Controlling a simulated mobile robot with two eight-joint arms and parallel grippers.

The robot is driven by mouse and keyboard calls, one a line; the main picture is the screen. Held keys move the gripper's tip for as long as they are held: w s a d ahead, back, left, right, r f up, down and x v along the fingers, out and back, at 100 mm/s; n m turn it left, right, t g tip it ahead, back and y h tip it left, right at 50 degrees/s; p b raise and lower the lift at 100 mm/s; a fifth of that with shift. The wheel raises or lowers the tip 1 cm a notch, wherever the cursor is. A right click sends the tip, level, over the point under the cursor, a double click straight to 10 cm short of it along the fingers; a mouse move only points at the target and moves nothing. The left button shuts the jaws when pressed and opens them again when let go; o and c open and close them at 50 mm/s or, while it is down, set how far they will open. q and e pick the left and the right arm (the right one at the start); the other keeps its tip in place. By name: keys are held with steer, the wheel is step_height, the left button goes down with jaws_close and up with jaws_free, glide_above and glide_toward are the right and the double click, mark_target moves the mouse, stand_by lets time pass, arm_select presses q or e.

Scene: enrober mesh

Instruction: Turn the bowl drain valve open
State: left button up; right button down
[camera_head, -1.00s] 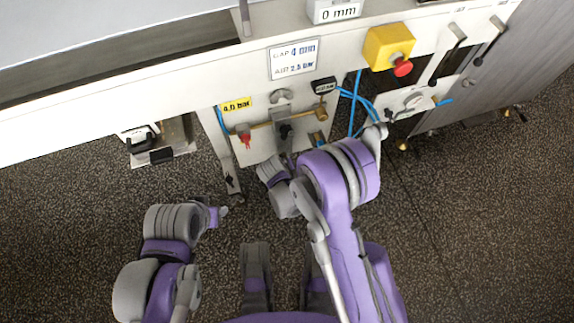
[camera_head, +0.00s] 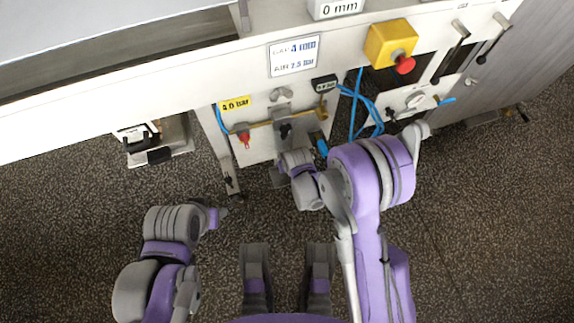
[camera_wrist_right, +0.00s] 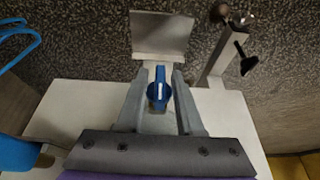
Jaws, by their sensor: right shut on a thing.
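The drain valve's blue handle (camera_wrist_right: 158,92) shows in the right wrist view, between the two grey fingers of my right gripper (camera_wrist_right: 161,78). The gripper is shut on it. A flat grey metal plate (camera_wrist_right: 161,36) lies just beyond the fingertips. In the head view my right gripper is low in front of the white valve panel (camera_head: 262,146), and my own wrist hides the handle there. My left gripper (camera_head: 222,211) hangs empty over the floor at the lower left, and its finger opening is too small to judge.
Speckled floor is free around my left arm.

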steer(key=shift+w, duration=0.1)
steer(key=c, duration=0.9)
jaws_free()
steer(key=p+v, duration=0.3)
steer(key=v, duration=0.7)
steer(key=shift+r, duration=0.4)
